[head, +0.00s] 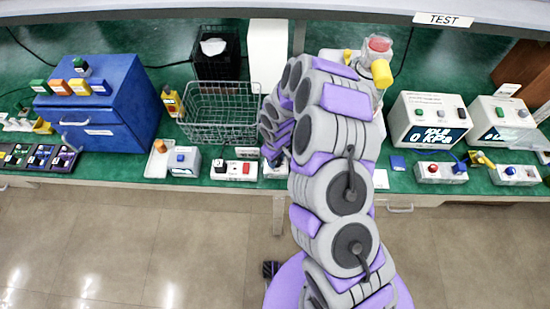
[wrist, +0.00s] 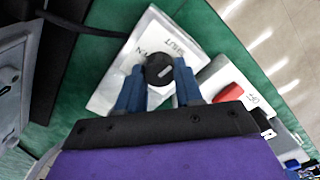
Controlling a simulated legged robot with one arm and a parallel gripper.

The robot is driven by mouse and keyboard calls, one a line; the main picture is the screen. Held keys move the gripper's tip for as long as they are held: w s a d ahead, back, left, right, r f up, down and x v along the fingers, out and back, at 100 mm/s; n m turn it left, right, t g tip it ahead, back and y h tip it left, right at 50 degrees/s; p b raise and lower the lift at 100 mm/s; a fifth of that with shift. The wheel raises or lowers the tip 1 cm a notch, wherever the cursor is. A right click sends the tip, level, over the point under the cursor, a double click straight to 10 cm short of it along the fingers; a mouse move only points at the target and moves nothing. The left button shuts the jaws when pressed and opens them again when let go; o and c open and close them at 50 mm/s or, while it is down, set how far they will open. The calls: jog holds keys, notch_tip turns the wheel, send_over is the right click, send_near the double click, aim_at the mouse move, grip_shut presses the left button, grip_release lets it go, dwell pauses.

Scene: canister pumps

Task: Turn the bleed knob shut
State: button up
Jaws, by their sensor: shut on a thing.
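A round black knob (wrist: 160,68) with a pale pointer line sits on a white box (wrist: 122,62) in the wrist view. Printed lettering beside the knob is only partly legible. My gripper (wrist: 159,75) is shut on the knob, one blue finger on each side of it. In the head view the white box (head: 275,172) shows only in part at the bench's front edge. My arm hides the knob there and most of the gripper.
A canister with a red top (head: 379,45) is behind my arm.

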jog(key=shift+s, duration=0.1)
jog(key=o, duration=1)
jog(key=shift+d, duration=0.1)
jog(key=shift+o, duration=0.2)
jog(key=shift+r, duration=0.3)
notch_tip(320, 180, up, 17)
jog(key=p, duration=0.1)
jog(key=shift+f+p, duration=0.15)
jog(key=shift+p, duration=0.2)
